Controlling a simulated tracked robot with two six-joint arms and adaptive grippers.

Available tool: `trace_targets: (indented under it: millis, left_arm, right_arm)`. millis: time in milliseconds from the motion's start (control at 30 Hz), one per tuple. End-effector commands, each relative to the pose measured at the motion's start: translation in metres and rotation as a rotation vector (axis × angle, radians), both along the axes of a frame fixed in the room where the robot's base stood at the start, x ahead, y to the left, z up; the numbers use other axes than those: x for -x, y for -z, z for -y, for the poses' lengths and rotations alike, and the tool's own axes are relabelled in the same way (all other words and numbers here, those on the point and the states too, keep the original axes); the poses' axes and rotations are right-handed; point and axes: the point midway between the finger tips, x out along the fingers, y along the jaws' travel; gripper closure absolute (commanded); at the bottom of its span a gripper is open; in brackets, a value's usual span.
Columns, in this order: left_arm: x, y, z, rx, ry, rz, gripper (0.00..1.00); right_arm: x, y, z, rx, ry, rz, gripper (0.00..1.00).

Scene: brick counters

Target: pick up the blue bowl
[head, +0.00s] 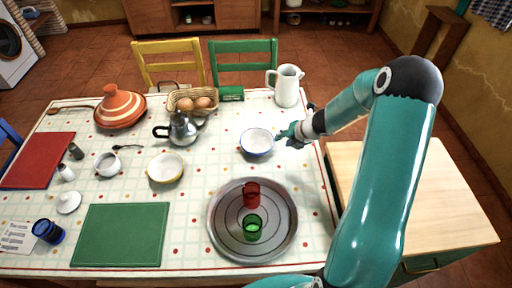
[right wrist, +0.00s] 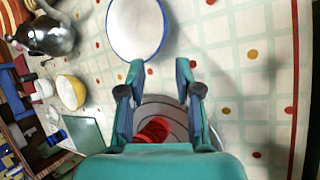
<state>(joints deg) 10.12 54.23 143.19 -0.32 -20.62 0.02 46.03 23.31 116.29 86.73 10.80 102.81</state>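The blue bowl (head: 257,142) is white inside with a blue rim and stands upright on the checked tablecloth, right of the table's middle. It also shows in the right wrist view (right wrist: 137,28), just beyond my fingertips. My right gripper (head: 283,136) is beside the bowl's right edge in the head view. In the right wrist view its two fingers (right wrist: 160,75) are spread apart with nothing between them, and they appear clear of the rim. My left gripper is not in view.
A white pitcher (head: 286,86) stands behind my right gripper. A round metal tray (head: 222,243) with a red glass (head: 251,194) and a green glass (head: 253,228) lies in front of the bowl. A teapot (head: 182,129) and a yellow bowl (head: 165,168) are to the left.

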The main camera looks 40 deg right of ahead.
Motion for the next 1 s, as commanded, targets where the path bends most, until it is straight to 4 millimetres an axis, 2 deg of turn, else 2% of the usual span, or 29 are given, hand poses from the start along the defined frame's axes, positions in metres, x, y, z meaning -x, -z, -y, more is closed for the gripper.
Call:
trace_targets:
  millis: [33, 100, 300, 600, 900, 1000]
  left_arm:
    - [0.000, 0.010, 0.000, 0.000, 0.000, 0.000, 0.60]
    - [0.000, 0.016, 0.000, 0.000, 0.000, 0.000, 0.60]
    - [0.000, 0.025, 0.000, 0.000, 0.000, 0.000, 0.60]
    - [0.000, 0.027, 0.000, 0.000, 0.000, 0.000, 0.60]
    - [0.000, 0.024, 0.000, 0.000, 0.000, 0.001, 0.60]
    - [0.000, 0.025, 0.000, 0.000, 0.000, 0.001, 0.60]
  right_arm:
    - [-0.007, 0.016, 0.000, -0.001, -0.001, -0.001, 0.66]
    - [-0.016, 0.029, 0.001, -0.002, 0.000, -0.001, 0.66]
    - [-0.035, 0.056, 0.004, -0.001, 0.003, -0.001, 0.66]
    - [-0.046, 0.071, 0.008, -0.001, 0.008, -0.001, 0.66]
    - [-0.067, 0.103, 0.015, -0.001, 0.007, -0.001, 0.66]
    - [-0.071, 0.108, 0.016, 0.000, 0.007, -0.001, 0.66]
